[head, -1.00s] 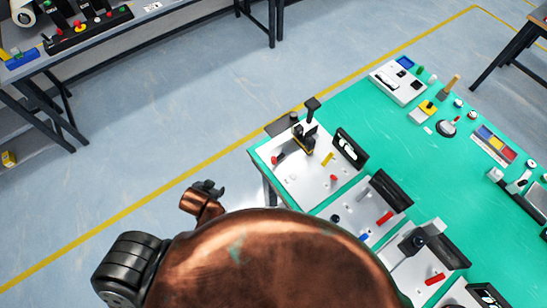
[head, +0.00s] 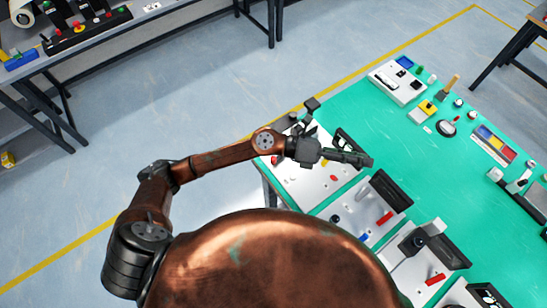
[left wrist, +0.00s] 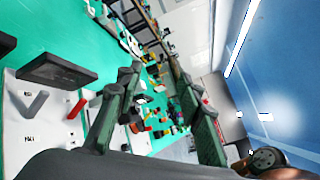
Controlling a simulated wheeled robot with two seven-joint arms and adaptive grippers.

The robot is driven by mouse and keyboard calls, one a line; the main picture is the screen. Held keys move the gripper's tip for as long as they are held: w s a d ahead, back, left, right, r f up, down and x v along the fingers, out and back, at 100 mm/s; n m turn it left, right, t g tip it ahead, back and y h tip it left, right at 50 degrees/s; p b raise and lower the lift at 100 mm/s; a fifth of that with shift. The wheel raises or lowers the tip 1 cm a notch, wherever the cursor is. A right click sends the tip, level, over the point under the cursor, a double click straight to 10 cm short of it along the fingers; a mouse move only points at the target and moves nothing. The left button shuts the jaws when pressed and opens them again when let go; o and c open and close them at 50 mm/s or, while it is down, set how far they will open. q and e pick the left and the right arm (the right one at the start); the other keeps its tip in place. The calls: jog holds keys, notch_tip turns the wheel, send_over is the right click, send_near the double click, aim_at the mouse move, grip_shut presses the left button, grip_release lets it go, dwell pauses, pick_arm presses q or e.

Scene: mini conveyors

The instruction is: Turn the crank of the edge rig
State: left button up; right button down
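The rig at the table's left edge has a white base plate (head: 303,187). A black post with a knob-like top (head: 311,104), possibly the crank, stands at its far end. My left gripper (head: 368,161) reaches in from the left above this rig, its fingers pointing right, past the post. The gripper and wrist hide much of the rig, including the foot of the post. In the left wrist view the two fingers (left wrist: 157,75) are spread well apart with nothing between them. I see no contact with the post. My right gripper is not in view.
The green table (head: 415,180) carries neighbouring rigs with black upright panels (head: 390,190) and red handles (head: 384,218). More small devices stand toward the far right. A dark-legged bench with controls (head: 75,40) is at upper left. The floor between is clear.

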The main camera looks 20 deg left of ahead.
pick_arm(q)
notch_tip(320, 180, down, 7)
jog(key=s+m+g+y, duration=0.2)
jog(key=m+g+y, duration=0.1)
jog(key=m+y, duration=0.1)
jog(key=m+t+y, duration=0.1)
jog(key=m+y, duration=0.3)
jog(key=y, duration=0.9)
send_over(273, 158)
jog(key=f, duration=1.2)
jog(key=shift+s+d, duration=0.1)
jog(key=shift+d, duration=0.3)
jog(key=shift+a+f+y, duration=0.2)
jog(key=shift+a+y, duration=0.1)
jog(key=shift+a, duration=0.05)
notch_tip(273, 158, down, 7)
jog(key=shift+f, duration=0.15)
jog(key=shift+m, duration=0.3)
jog(key=shift+c, duration=0.3)
grip_shut()
